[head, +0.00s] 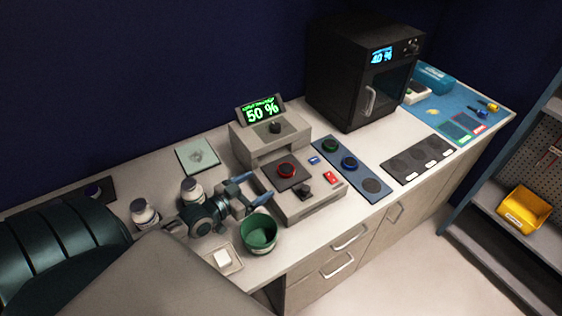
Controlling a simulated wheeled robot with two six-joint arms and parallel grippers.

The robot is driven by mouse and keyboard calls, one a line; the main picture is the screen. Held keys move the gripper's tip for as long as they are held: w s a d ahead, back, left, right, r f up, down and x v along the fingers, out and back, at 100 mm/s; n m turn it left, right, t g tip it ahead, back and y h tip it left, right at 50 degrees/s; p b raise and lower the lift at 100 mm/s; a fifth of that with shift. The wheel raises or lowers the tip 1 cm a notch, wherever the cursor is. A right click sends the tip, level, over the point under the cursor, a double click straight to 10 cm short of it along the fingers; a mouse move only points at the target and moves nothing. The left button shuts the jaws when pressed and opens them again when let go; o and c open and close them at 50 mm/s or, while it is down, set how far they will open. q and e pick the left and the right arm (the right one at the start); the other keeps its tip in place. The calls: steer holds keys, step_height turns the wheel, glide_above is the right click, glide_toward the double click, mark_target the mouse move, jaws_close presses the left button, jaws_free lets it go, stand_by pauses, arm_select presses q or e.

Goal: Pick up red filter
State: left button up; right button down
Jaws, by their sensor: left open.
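The red filter (287,170), a dark disc with a red rim, sits on the dark plate of the grey device (299,203). My left gripper (257,190) is open, with two blue fingers pointing right toward the device. It is left of the red filter and apart from it in the picture, with nothing seen between its fingers. A green-rimmed filter (330,146) and a blue-rimmed filter (350,163) lie on a blue strip (342,153) to the right. A bare dark round spot (371,186) is at the strip's near end. My right gripper is not in view.
A green cup (259,233) stands just below my left gripper. White-capped jars (192,189) and a small dish (222,258) are close by. A black oven (365,73) stands behind.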

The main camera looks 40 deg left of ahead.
mark_target(283, 171)
arm_select(q)
steer(key=shift+w+d+f, duration=0.15)
steer(key=shift+d+f, duration=0.05)
steer(key=b+x, duration=0.3)
steer(key=x, duration=0.1)
steer(key=shift+w+d, duration=0.15)
steer(key=shift+w, duration=0.6)
steer(key=x, duration=0.4)
steer(key=shift+r+b, duration=0.35)
steer(key=shift+b, duration=0.05)
steer(key=shift+w+f, duration=0.15)
steer(key=shift+w, duration=0.35)
steer(key=shift+s, duration=0.1)
steer(key=shift+c, duration=1.1)
steer(key=c, duration=1)
